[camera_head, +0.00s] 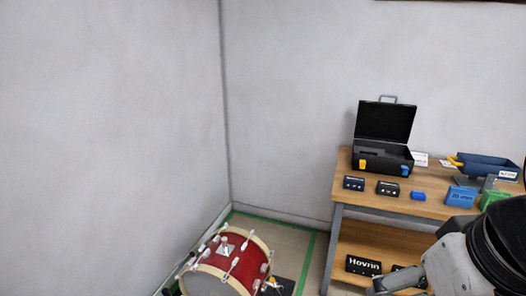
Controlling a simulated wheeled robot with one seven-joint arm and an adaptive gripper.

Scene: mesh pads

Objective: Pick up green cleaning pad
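A green block-like thing (493,199) lies on the wooden table top near the right edge of the view. It is the only green object on the table, and it may be the green cleaning pad. Its right and lower parts are cut off from sight by my arm. My arm's grey and black links fill the bottom right corner, in front of the table. No gripper fingertips can be made out.
The wooden table (430,208) holds an open black case (384,160), a dark blue bin (487,165), a blue box (460,196), a small blue block (418,196) and small dark boxes (388,188). A red drum (228,257) stands on the floor left of it.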

